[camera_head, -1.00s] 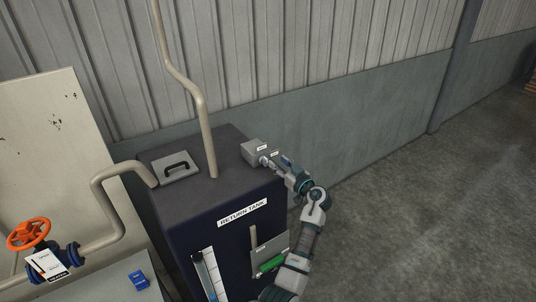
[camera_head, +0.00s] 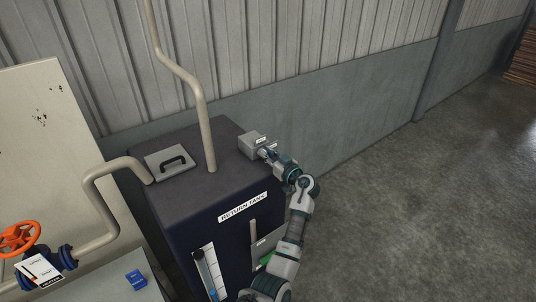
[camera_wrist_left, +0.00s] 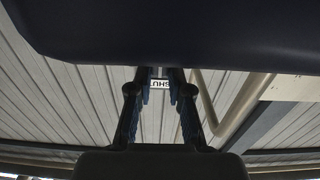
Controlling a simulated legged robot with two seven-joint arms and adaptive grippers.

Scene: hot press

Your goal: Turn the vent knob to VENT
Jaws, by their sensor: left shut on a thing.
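A small grey vent box (camera_head: 253,145) with a white label sits on the far right corner of the dark RETURN TANK (camera_head: 180,200). My left gripper (camera_head: 267,153) is at the box's right-hand face, shut on the vent knob, which the fingers hide almost wholly. In the left wrist view the two fingers (camera_wrist_left: 160,76) point away from the camera. A white SHUT label (camera_wrist_left: 160,84) shows upside down between them. The way the knob points cannot be made out. My right gripper is in neither view.
A grey plate with a black handle (camera_head: 173,162) and a beige pipe (camera_head: 207,135) are on the tank top. An orange handwheel (camera_head: 18,238) and a blue block (camera_head: 136,280) are at lower left. Open floor lies right of the tank.

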